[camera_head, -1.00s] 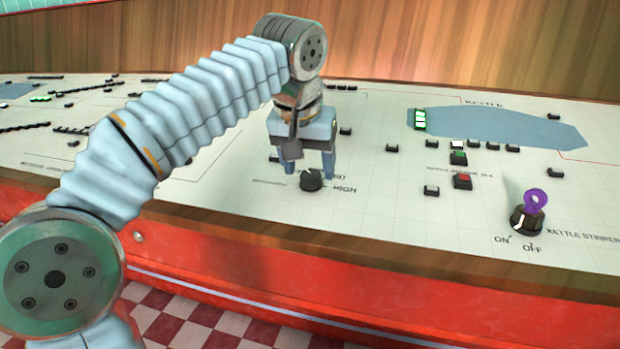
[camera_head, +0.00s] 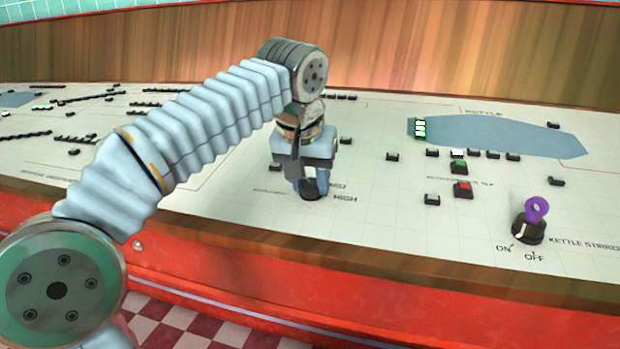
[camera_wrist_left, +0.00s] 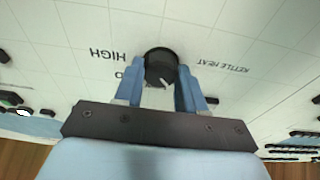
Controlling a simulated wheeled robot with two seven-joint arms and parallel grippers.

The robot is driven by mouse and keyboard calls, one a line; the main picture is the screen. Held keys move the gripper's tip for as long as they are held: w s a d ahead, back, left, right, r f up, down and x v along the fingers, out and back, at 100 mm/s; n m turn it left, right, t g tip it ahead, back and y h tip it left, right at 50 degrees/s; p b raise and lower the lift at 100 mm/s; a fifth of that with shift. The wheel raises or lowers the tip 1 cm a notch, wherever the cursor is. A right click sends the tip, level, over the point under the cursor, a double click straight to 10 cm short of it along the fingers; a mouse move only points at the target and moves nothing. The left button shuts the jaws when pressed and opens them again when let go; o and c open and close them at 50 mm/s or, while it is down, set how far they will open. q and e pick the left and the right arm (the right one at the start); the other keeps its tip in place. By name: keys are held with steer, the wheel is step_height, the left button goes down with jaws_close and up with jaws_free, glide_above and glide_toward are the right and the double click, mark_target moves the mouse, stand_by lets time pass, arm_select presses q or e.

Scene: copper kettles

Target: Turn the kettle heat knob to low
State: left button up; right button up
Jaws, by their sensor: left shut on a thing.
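The kettle heat knob (camera_head: 310,192) is a small black dial on the white panel, near its front edge, with "HIGH" printed to its right. In the left wrist view the knob (camera_wrist_left: 160,62) lies between the fingertips, with "KETTLE HEAT" printed beside it and a small white mark on it. My left gripper (camera_head: 310,184) reaches down onto the knob and is shut on it; its blue fingers (camera_wrist_left: 164,86) stand on either side. The gripper hides part of the knob and the nearby labels in the head view. My right gripper is not in view.
Black, green and red buttons (camera_head: 462,189) sit between. The wooden front edge (camera_head: 300,238) runs close below the heat knob.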

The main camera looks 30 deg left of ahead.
arm_select(q)
steer(key=shift+r, duration=0.1)
steer(key=shift+m+p, duration=0.55)
steer(key=shift+m, duration=0.25)
steer(key=m+h+p, duration=0.1)
steer(key=m, duration=0.2)
steer(key=shift+a+r+p, duration=0.1)
steer(key=shift+p, duration=0.3)
steer(key=m+p, duration=0.1)
steer(key=m, duration=0.2)
steer(key=shift+m+h+p, duration=0.3)
steer(key=shift+m+p, duration=0.15)
steer(key=shift+m, duration=0.15)
steer(key=o, duration=1)
steer(key=shift+o, duration=0.2)
